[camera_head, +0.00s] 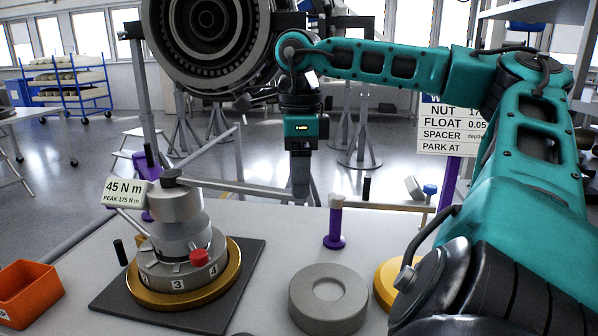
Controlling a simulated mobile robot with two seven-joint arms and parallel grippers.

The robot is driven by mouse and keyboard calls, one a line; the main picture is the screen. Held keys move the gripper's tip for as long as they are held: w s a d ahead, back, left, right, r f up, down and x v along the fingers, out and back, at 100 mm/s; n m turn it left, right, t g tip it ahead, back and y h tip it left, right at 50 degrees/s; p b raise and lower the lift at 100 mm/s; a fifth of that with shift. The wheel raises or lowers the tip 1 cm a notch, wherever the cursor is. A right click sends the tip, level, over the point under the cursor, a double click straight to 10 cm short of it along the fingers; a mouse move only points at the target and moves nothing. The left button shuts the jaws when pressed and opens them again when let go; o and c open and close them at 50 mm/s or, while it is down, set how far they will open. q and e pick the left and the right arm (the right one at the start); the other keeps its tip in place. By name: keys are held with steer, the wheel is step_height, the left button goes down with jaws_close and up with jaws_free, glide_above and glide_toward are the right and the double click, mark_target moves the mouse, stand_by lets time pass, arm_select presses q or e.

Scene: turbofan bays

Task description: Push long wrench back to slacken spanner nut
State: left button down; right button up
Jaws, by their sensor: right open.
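The long wrench (235,187) is a thin grey bar. It runs right from the dark-capped grey head (175,200) of the fixture to my right gripper. My right gripper (300,190) points straight down with its fingers at the bar's far end. It is open; I cannot tell whether a finger touches the bar. Below the head is a grey numbered ring (178,283), perhaps the spanner nut, with a red knob (200,257), on a gold flange (225,283). A sign (125,192) at the head reads 45 N m, peak 175 N m. My left gripper is out of view.
A purple post (334,228) stands on the bench right of the gripper, with a tan bar (390,207) beyond. A grey ring (328,300) lies in front. An orange bin (27,292) is at left. A turbofan (208,42) hangs behind the gripper's left.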

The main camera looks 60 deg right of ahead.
step_height(320, 180, up, 13)
steer(key=shift+a+p, duration=0.1)
steer(key=shift+p, duration=1.1)
